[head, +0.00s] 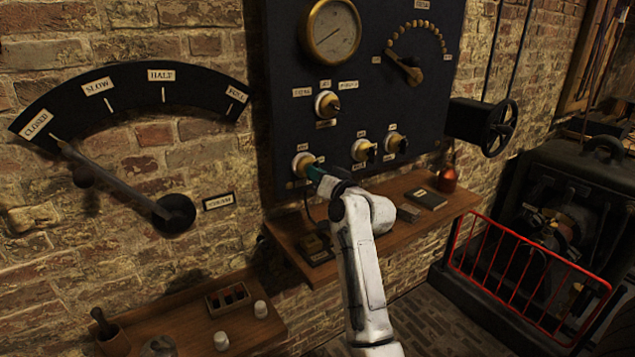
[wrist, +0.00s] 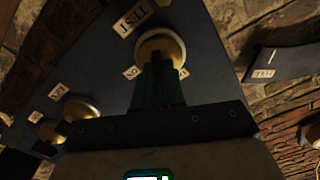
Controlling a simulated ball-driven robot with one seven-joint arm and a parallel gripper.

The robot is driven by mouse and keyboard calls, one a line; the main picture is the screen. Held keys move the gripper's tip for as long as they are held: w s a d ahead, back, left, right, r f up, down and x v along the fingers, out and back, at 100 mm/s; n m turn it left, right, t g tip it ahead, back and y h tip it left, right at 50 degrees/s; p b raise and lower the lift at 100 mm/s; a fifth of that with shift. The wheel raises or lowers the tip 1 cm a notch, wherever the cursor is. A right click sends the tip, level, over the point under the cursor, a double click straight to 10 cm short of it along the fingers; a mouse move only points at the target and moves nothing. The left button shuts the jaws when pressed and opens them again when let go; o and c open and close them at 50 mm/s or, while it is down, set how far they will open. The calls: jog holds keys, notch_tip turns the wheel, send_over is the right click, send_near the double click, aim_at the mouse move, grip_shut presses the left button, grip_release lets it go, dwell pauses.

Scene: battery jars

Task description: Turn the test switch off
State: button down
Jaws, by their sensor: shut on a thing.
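The test switch (head: 302,161) is a round cream and brass knob at the lower left of the dark wall panel (head: 290,90). It also shows in the wrist view (wrist: 160,43), beside an upside-down label (wrist: 133,19) that seems to read TEST. My gripper (head: 315,173) has green fingers, and it reaches the switch from the lower right. In the wrist view its fingers (wrist: 157,75) are close together on the switch's lever, which they hide. I cannot tell which way the lever points.
Two similar switches (head: 363,150) (head: 395,143) sit just right on the panel, and another (head: 327,104) above. A wooden shelf (head: 440,208) runs below with a book (head: 425,198) and red bottle (head: 447,181). A long lever (head: 120,185) with a dial is at left.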

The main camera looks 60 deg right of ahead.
jog(key=n+b, duration=0.2)
jog(key=n, duration=0.3)
jog(key=shift+f, duration=0.15)
jog(key=shift+n+b, duration=0.3)
dwell(0.3)
jog(key=c, duration=1.2)
grip_release()
jog(key=shift+s, duration=0.1)
jog(key=v, duration=1)
jog(key=shift+s+a+b, duration=0.2)
jog(key=shift+a+b, duration=0.1)
jog(key=shift+b, duration=0.1)
